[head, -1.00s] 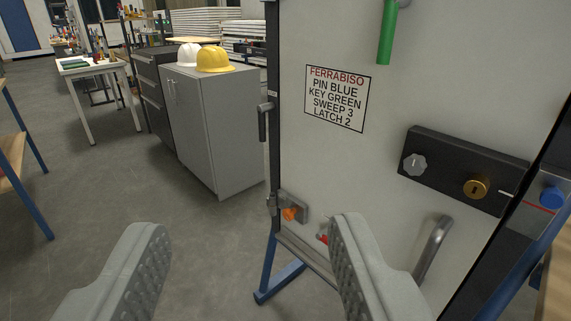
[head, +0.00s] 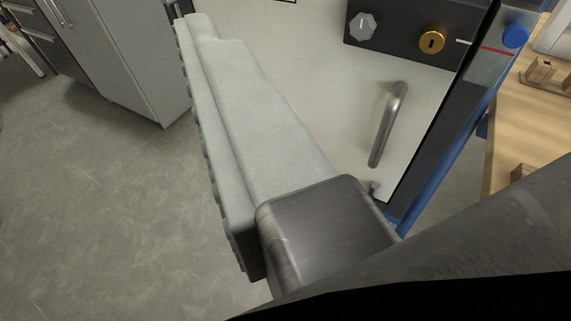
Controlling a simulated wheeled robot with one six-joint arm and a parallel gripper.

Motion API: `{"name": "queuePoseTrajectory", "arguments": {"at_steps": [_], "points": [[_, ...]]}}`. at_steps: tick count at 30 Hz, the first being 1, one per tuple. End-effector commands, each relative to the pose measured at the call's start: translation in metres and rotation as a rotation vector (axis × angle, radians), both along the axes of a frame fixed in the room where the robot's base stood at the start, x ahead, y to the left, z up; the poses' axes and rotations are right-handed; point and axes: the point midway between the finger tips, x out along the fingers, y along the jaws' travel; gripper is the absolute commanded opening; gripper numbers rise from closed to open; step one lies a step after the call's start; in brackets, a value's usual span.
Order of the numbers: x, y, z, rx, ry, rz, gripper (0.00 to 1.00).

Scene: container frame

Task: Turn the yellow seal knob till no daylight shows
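No yellow seal knob can be made out. The other finger is out of view. On the door's dark lock plate (head: 397,36) are a grey faceted knob (head: 362,26) and a brass keyhole disc (head: 432,41). A blue button (head: 515,36) sits on the frame at the right. The door's lower left part is hidden behind the finger.
A curved metal handle (head: 388,125) stands out from the door right of my finger. A grey cabinet (head: 120,55) is at upper left. A wooden bench (head: 510,125) lies at right. The grey floor (head: 90,200) at left is clear.

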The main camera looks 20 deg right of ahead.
Motion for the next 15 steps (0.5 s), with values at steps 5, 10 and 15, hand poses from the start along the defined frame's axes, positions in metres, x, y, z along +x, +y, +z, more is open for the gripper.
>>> {"name": "queuePoseTrajectory", "arguments": {"at_steps": [5, 10, 15], "points": [[0.051, 0.003, -0.026, 0.068, 0.003, -0.008, 0.51], [0.094, 0.004, -0.054, 0.128, 0.0, -0.033, 0.51], [0.132, 0.002, -0.086, 0.179, 0.0, -0.075, 0.51]]}}
